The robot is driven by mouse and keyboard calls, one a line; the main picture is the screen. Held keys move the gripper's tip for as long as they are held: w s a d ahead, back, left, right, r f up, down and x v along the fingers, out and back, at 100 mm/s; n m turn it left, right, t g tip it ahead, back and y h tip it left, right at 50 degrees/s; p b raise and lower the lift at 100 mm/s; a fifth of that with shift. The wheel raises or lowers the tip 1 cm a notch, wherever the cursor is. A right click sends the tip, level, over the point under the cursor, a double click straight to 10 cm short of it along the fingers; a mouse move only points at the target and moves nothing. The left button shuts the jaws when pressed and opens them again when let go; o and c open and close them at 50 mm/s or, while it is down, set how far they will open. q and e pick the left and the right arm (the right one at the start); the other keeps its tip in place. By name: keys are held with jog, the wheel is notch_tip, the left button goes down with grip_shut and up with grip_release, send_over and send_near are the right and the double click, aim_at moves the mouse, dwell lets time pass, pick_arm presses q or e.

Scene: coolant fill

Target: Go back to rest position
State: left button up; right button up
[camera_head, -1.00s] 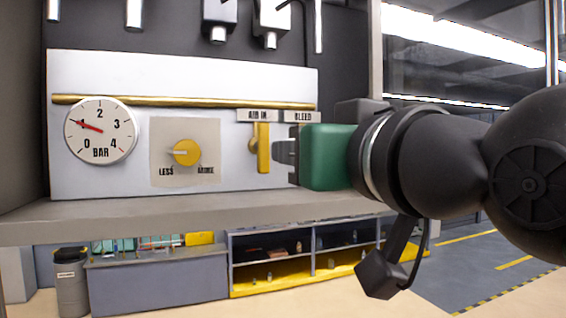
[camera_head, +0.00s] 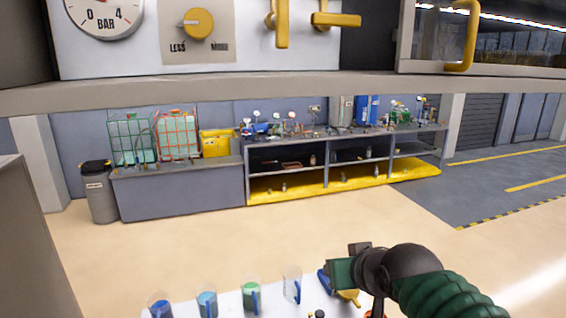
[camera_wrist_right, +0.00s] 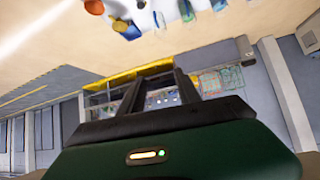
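My right gripper (camera_head: 332,272) is low at the bottom right of the head view, with its green body above the right part of a white table (camera_head: 228,304). In the right wrist view its two dark fingers (camera_wrist_right: 158,88) stand apart with nothing between them. My left gripper is in neither view. The panel's yellow knob (camera_head: 199,23) and two yellow valve handles are at the top of the head view. The first handle (camera_head: 281,24) hangs down; the other (camera_head: 336,20) lies sideways. The gauge (camera_head: 103,14) is partly cut off.
Several jugs stand on the white table, including a green one (camera_head: 251,295) and a clear one (camera_head: 291,286). Blue and yellow items lie beside my gripper. A grey ledge (camera_head: 230,93) crosses above. Shelves (camera_head: 318,170) stand behind open floor (camera_head: 180,240).

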pick_arm(q)
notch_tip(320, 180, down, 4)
jog(key=b, duration=0.3)
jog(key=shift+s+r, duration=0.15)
pick_arm(e)
jog(key=s+d+f+g, duration=0.2)
jog(key=s+f, duration=0.5)
jog(key=f, duration=0.4)
jog(key=s+d+f+m+g+h, duration=0.1)
jog(key=s+d+f+g, duration=0.2)
jog(key=f, duration=0.9)
jog(key=s+d+f+g, duration=0.2)
jog(key=s+d+f, duration=0.1)
jog(key=s+f, duration=0.7)
jog(key=shift+s+f+m, duration=0.3)
jog(key=shift+s+f, duration=0.05)
jog(key=shift+f, duration=0.6)
